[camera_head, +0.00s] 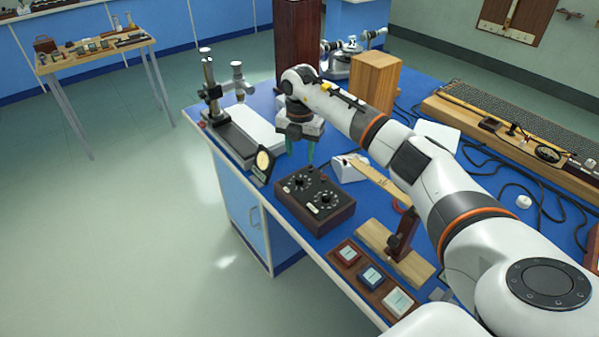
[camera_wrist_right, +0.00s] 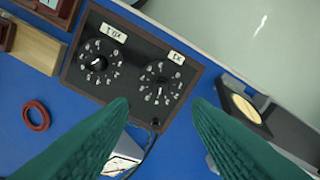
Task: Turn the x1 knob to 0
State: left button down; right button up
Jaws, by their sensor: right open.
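The dark knob box (camera_head: 328,218) stands near the left edge of the blue bench. It has two round black knobs with dials. In the right wrist view, where labels are upside down, the x1 knob (camera_wrist_right: 160,82) is the right one; its digits are too small to read surely. In the head view it is the left knob (camera_head: 297,181). The other knob (camera_wrist_right: 98,63) appears labelled x0.1. My right gripper (camera_head: 297,156) is open and empty, fingers pointing down above the box's far side. In the wrist view its fingertips (camera_wrist_right: 161,103) frame the x1 knob's near side, apparently without contact.
A round-faced gauge (camera_head: 264,161) stands left of the box. A white wedge-shaped item (camera_head: 345,170) lies behind it. A wooden stand (camera_head: 405,245) and a tray of small square boxes (camera_head: 372,280) are in front, to the right. A cable runs from the box.

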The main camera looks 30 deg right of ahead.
aim_at(300, 177)
notch_tip(300, 177, down, 8)
jog(key=shift+a+f+p, duration=0.1)
jog(key=shift+f+p, duration=0.05)
jog(key=shift+p, duration=0.3)
grip_shut()
